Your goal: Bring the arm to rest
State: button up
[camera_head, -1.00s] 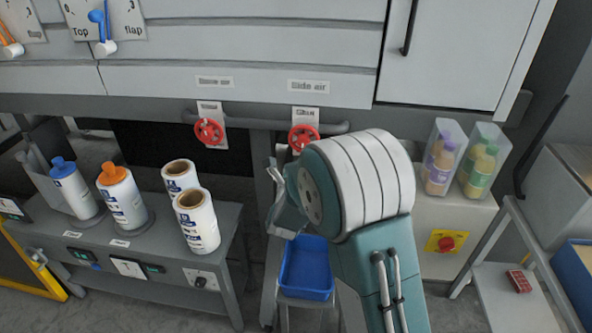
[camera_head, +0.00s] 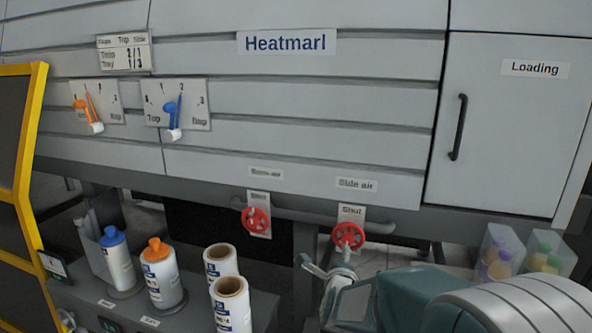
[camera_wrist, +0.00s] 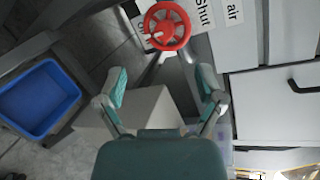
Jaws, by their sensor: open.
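My gripper (camera_wrist: 163,88) is open and empty in the wrist view, its two teal-padded fingers spread apart. The red side air valve wheel (camera_wrist: 167,26) shows beyond the fingertips, apart from them. In the head view my gripper (camera_head: 325,283) is at the bottom, just below the side air wheel (camera_head: 348,236), with my teal and white arm to its right. Part of the gripper is hidden by the arm there.
A second red wheel (camera_head: 256,221) is to the left. Bottles and rolls stand on a grey bench at lower left, near a yellow frame (camera_head: 22,190). A blue bin (camera_wrist: 38,97) is left in the wrist view. Clear bins (camera_head: 497,251) are at right.

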jog(key=s+d+r+n+g, duration=0.1)
jog(key=s+n+g, duration=0.2)
jog(key=s+n, duration=0.5)
jog(key=s+d+r+n+g+y, duration=0.1)
jog(key=s+d+n+g, duration=0.1)
jog(key=s+n, duration=0.6)
jog(key=s+d+r+n+g, duration=0.1)
jog(key=s+n+g, duration=0.3)
jog(key=s, duration=1.3)
jog(key=n, duration=0.4)
jog(key=shift+d+r+g+y, duration=0.3)
jog(key=shift+d+r, duration=0.05)
